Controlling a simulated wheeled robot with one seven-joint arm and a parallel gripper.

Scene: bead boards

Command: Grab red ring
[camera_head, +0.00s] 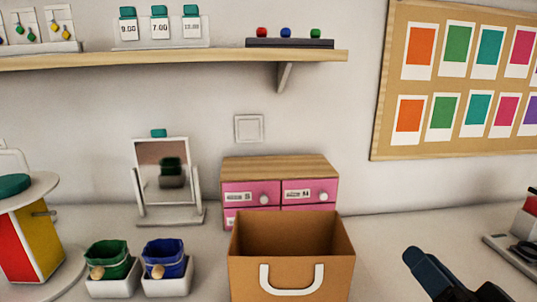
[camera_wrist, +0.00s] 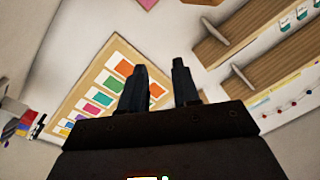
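A small red piece (camera_head: 262,32) sits at the left end of a dark holder (camera_head: 290,43) on the upper shelf, with a blue piece (camera_head: 286,33) and a green piece (camera_head: 315,34) beside it. They look like ring tops, but are too small to make out a band. My gripper (camera_head: 415,257) is at the lower right in the head view, well below the shelf and apart from the holder. In the wrist view my gripper (camera_wrist: 160,66) shows two dark fingers spread apart with nothing between them.
A wooden shelf (camera_head: 180,57) on a bracket (camera_head: 285,78) spans the upper left. Below stand an open brown box (camera_head: 250,280), a pink drawer unit (camera_head: 265,170) and a mirror (camera_head: 150,200). A board with coloured cards (camera_head: 383,105) hangs at right.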

